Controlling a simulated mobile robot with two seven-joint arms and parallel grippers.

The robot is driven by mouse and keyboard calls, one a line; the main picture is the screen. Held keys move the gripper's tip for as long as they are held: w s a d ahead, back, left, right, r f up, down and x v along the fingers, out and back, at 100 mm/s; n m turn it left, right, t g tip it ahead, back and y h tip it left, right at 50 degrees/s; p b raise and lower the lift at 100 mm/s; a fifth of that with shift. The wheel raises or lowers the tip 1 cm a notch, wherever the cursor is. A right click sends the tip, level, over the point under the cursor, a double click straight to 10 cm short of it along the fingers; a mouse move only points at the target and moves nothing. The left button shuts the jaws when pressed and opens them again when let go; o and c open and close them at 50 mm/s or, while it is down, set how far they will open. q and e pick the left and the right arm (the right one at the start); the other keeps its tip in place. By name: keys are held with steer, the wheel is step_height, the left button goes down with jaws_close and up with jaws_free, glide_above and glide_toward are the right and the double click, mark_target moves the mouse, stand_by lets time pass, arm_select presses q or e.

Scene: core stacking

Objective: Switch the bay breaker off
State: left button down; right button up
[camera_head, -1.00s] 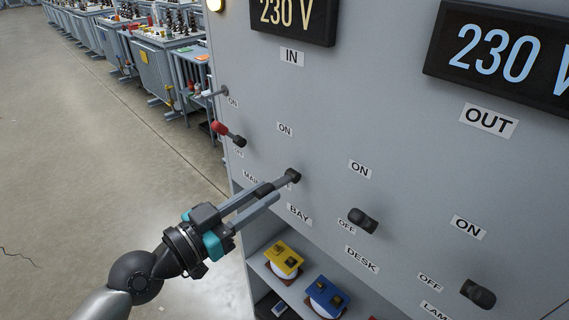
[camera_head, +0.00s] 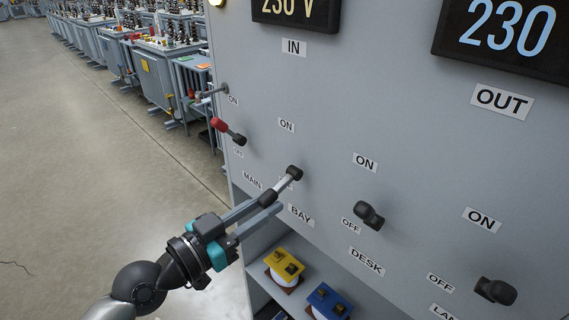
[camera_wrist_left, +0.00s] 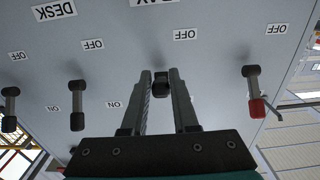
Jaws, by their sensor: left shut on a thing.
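The bay breaker lever (camera_head: 290,179) is on the grey panel, between its ON label (camera_head: 286,125) and the BAY label (camera_head: 300,214). Its OFF label is mostly hidden in the head view but shows in the wrist view (camera_wrist_left: 186,34). My left gripper (camera_head: 274,197) comes from the lower left and is shut on the bay lever's handle. In the wrist view the panel appears upside down, and the dark end of the lever (camera_wrist_left: 161,88) sits between the two fingers (camera_wrist_left: 160,100). My right gripper is not in view.
The red-tipped main lever (camera_head: 228,131) is to the left. The desk lever (camera_head: 369,215) and the lamp lever (camera_head: 495,290) are to the right. A shelf below holds a yellow (camera_head: 286,264) and a blue (camera_head: 326,299) block-topped item. The floor at left is clear.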

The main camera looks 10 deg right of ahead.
arm_select(q)
steer(key=shift+w+d+f, duration=0.15)
steer(key=shift+d+f, duration=0.2)
steer(key=shift+f, duration=0.2)
steer(key=shift+w+d+f+b, duration=0.3)
steer(key=shift+f+b, duration=0.1)
steer(key=shift+b, duration=0.1)
steer(key=shift+w+d+f+b, duration=0.15)
steer(key=shift+d+f+b, duration=0.1)
steer(key=shift+f+b, duration=0.2)
steer(key=shift+d+f, duration=0.1)
